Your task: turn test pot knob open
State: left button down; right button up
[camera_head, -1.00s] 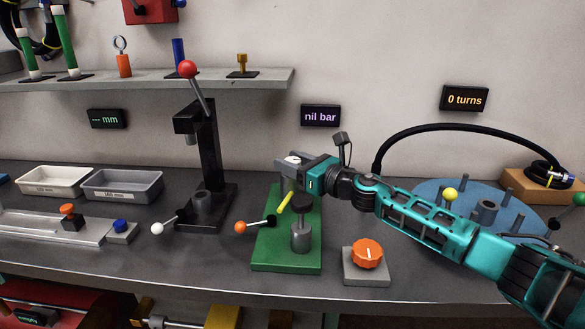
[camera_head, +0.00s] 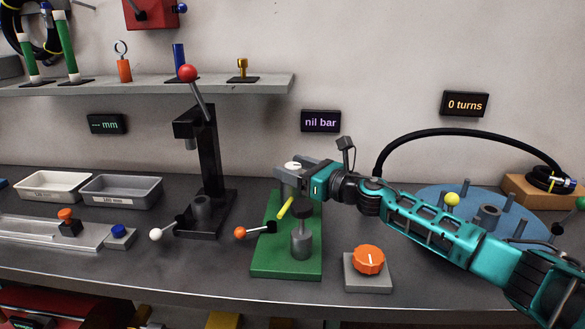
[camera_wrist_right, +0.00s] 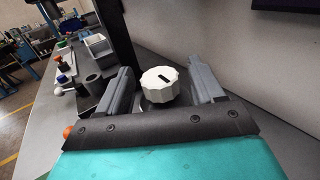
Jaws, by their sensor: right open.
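The white ribbed knob (camera_head: 293,166) with a dark slot mark stands at the back of the green test pot base (camera_head: 285,262). In the right wrist view the knob (camera_wrist_right: 159,85) sits between the two grey fingers. My right gripper (camera_head: 288,173) is open around the knob, with a gap visible on both sides of it. Part of the knob and its post is hidden by the gripper in the head view. A yellow handle (camera_head: 285,208) and a dark-capped grey cylinder (camera_head: 301,240) are on the same base. My left gripper is not in view.
An orange dial (camera_head: 368,260) on a grey block stands right of the base. A black press (camera_head: 207,165) with a red-ball lever stands to the left. An orange-ball lever (camera_head: 241,233) juts left from the base. A display (camera_head: 320,121) reads "nil bar".

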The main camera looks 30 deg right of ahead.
aim_at(300, 171)
jog(key=b+v, duration=0.1)
jog(key=v, duration=0.4)
jog(key=shift+s+d+f, duration=0.15)
jog(key=shift+s, duration=0.2)
jog(key=shift+s+d, duration=0.3)
jog(key=shift+s, duration=0.25)
